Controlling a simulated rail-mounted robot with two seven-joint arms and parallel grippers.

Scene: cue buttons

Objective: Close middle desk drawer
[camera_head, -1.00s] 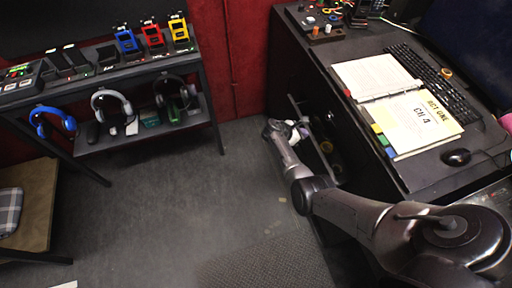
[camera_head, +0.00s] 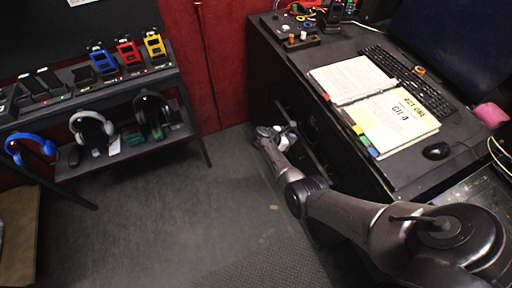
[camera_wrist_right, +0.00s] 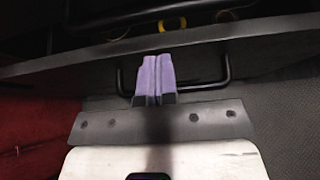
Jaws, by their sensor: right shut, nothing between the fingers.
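The black desk (camera_head: 375,178) stands at the right of the head view, and its drawer (camera_head: 312,158) sits partly open in its front, mostly in shadow. In the right wrist view the dark drawer front (camera_wrist_right: 215,40) crosses the picture, with a black bar handle (camera_wrist_right: 228,72) on it. My right gripper (camera_head: 290,136) is at the drawer front. Its pale purple fingers (camera_wrist_right: 154,78) are shut together and empty, within the handle's span and against or very near the panel; contact cannot be told. My left gripper is out of view.
A binder (camera_head: 392,120), keyboard (camera_head: 408,80) and mouse (camera_head: 436,151) lie on the desk. A shelf rack (camera_head: 130,160) with headphones stands at the left. The grey floor (camera_head: 190,220) between is clear. Yellow round items (camera_wrist_right: 172,24) show inside the drawer.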

